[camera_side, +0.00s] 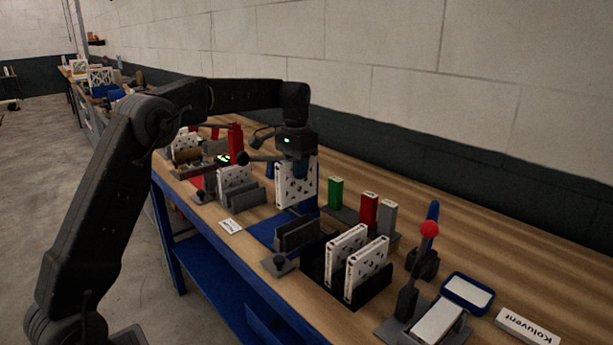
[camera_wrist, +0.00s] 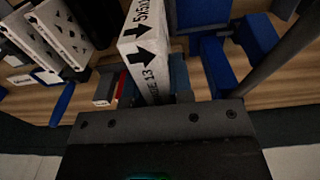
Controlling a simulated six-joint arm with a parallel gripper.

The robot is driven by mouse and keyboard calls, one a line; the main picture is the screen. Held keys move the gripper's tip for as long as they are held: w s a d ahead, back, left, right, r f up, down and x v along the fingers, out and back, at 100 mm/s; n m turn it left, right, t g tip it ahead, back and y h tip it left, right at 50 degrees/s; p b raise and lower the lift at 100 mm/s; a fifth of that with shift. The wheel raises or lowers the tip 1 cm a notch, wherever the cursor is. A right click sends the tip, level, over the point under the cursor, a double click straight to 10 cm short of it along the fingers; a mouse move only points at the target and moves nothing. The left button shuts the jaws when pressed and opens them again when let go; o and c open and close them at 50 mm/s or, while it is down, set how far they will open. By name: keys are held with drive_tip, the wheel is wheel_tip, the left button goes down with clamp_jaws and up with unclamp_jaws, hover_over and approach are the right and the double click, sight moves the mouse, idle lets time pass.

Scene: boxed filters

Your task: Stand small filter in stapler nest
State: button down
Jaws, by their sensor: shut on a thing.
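My gripper (camera_side: 296,157) is shut on a white boxed filter (camera_side: 296,186) with black marks. The filter hangs upright below it, over or just behind a blue mat (camera_side: 262,228). In the wrist view the filter's printed edge (camera_wrist: 146,47) shows black arrows and lettering. I cannot tell whether its lower edge touches anything. A grey slotted holder (camera_side: 297,236) stands in front of the filter, with no filter visible in it. Another grey slotted holder (camera_side: 246,197) stands to the left beside a patterned white filter (camera_side: 234,177). I cannot tell which holder is the stapler nest.
A black rack (camera_side: 372,292) holds two white filters at the front. Green (camera_side: 335,192), red (camera_side: 369,208) and grey (camera_side: 388,217) boxes stand behind. A red-knobbed lever device (camera_side: 428,229) and blue-rimmed tray (camera_side: 467,293) are at right. Bare wood shows at back right.

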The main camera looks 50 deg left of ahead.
sight(297, 201)
drive_tip(key=shift+f, duration=0.1)
drive_tip(key=shift+f, duration=2.35)
drive_tip(key=shift+f, duration=0.3)
drive_tip(key=shift+f, duration=0.75)
drive_tip(key=shift+f, duration=0.45)
drive_tip(key=shift+f, duration=0.35)
drive_tip(key=shift+f, duration=0.35)
drive_tip(key=shift+f, duration=0.25)
drive_tip(key=shift+f, duration=0.2)
